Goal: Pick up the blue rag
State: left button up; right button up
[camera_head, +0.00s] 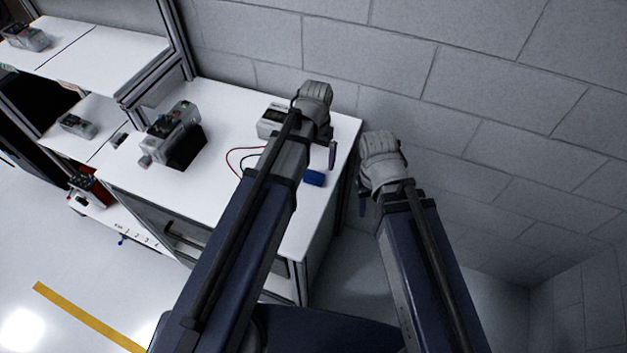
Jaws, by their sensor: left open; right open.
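The blue rag (314,178) appears as a small, folded-looking blue piece on the white tabletop (225,150), near its right edge. My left arm reaches over the table just left of the rag. My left gripper (331,154) is open above the table's right end, a little beyond the rag in the picture; it is apart from the rag. My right gripper (363,203) is open and empty, off the table's right side, to the right of the rag. Both grippers are small in view and partly hidden by my wrists.
A white meter-like device (272,121) with red and black leads stands behind my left arm. A grey-and-black machine unit (174,137) stands further left. A block wall (480,110) closes off the back and right. Shelving with more devices is at the left.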

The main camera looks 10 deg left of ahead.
aim_at(315, 172)
pick_arm(q)
jog(key=shift+f, duration=0.1)
notch_tip(315, 172, down, 5)
jog(key=b, duration=0.5)
jog(key=shift+f, duration=0.15)
jog(key=shift+c, duration=0.2)
jog(key=c, duration=1.3)
notch_tip(315, 172, up, 10)
jog(key=p, duration=1)
